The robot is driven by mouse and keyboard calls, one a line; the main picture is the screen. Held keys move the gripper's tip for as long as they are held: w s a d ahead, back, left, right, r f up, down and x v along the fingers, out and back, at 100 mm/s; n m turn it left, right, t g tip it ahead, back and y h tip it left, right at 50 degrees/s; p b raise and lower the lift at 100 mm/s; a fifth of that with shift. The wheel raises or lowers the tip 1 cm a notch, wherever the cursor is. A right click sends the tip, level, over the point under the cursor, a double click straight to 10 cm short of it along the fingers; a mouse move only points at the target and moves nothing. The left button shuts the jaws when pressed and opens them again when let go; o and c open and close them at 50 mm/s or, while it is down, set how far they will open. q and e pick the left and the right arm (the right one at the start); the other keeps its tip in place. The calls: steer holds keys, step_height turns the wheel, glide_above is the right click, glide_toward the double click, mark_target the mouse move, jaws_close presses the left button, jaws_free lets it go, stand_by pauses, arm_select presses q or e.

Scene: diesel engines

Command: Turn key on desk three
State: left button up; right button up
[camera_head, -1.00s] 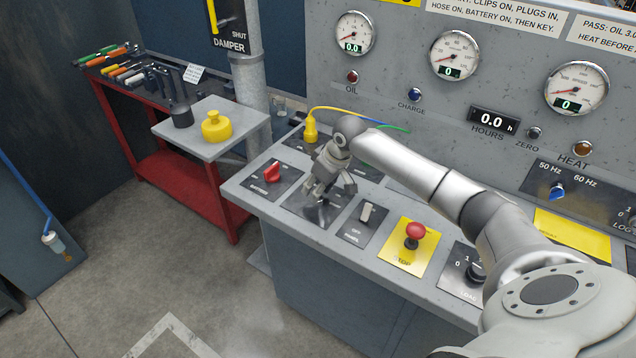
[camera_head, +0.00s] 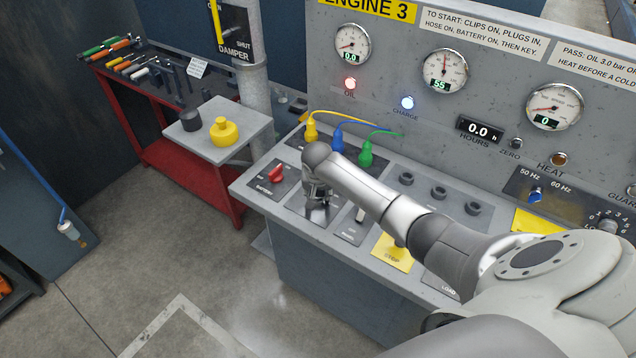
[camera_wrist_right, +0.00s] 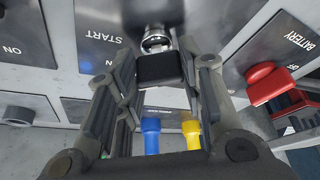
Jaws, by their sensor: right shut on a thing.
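The desk with the "ENGINE 3" sign (camera_head: 367,8) fills the middle and right of the head view. My right gripper (camera_head: 318,203) is down at the panel just right of the red battery switch (camera_head: 277,174). In the right wrist view my right gripper (camera_wrist_right: 168,75) is shut on the black-headed key (camera_wrist_right: 160,70), which sits in the round metal key switch (camera_wrist_right: 157,43) on the START plate (camera_wrist_right: 98,36). The head view hides most of the key behind my gripper. The oil lamp (camera_head: 350,84) glows red and the charge lamp (camera_head: 408,102) glows bluish white. My left gripper is not in view.
Yellow (camera_head: 310,130), blue (camera_head: 337,140) and green (camera_head: 365,154) plugs stand behind my right arm. The yellow stop plate (camera_head: 390,254) is partly covered by my arm. A red tool cart (camera_head: 190,172) and a grey shelf with a yellow cap (camera_head: 221,130) are at left.

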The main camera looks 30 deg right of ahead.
steer(key=m+p, duration=0.1)
steer(key=m, duration=0.2)
steer(key=shift+r+g+h, duration=0.1)
steer(key=shift+g+h, duration=0.3)
steer(key=shift+w+m, duration=0.1)
steer(key=shift+m, duration=0.4)
steer(key=o, duration=1)
steer(key=v, duration=1.2)
steer(key=shift+a, duration=0.1)
